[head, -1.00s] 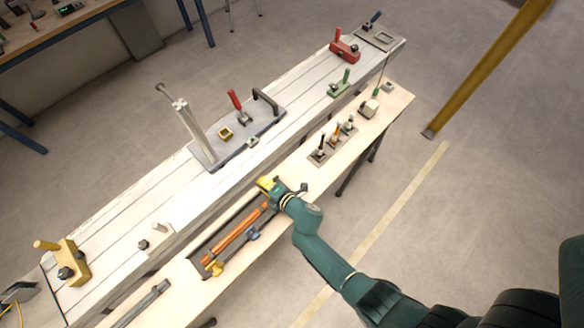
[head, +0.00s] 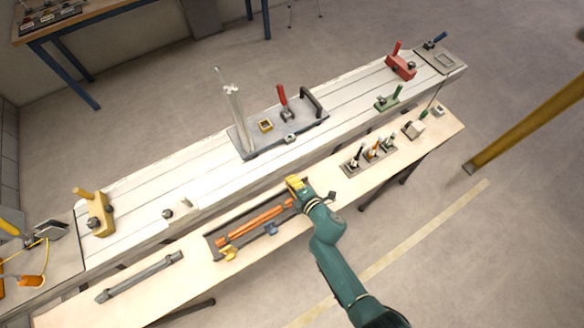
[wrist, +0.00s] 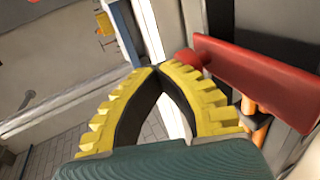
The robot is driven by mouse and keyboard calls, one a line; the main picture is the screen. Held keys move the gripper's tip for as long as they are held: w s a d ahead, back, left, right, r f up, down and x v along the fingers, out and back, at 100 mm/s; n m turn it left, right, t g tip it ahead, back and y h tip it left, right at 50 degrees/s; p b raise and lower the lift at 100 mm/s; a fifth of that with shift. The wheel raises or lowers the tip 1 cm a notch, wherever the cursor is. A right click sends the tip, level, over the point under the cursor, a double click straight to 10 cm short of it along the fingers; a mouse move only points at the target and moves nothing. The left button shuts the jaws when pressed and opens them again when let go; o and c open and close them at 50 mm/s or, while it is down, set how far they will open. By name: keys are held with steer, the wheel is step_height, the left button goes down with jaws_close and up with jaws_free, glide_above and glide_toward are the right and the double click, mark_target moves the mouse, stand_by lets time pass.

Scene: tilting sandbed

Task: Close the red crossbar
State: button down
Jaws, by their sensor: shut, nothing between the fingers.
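A red bar (wrist: 262,70), which looks like the red crossbar, shows close up at the right of the wrist view, with an orange rod (wrist: 253,112) beneath it. My gripper (wrist: 163,72) has its yellow fingers closed tip to tip, with nothing between them. The bar lies just right of the fingertips; I cannot tell whether they touch. In the head view my gripper (head: 294,184) is at the right end of a dark tray (head: 214,246) with long orange rods (head: 258,222). I cannot make out the red bar there; the gripper may hide it.
A plate (head: 262,146) with a tall post (head: 235,115) and a red-handled clamp (head: 282,96) stands on the bed behind. A red block (head: 401,67) sits at the far right. Several small levers (head: 372,152) stand right of my gripper. A grey bar (head: 140,277) lies at left.

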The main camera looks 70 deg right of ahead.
step_height(320, 180, up, 14)
steer(key=p, duration=1.1)
steer(key=shift+s+p, duration=0.25)
steer(key=shift+p, duration=0.1)
steer(key=shift+d+f, duration=0.1)
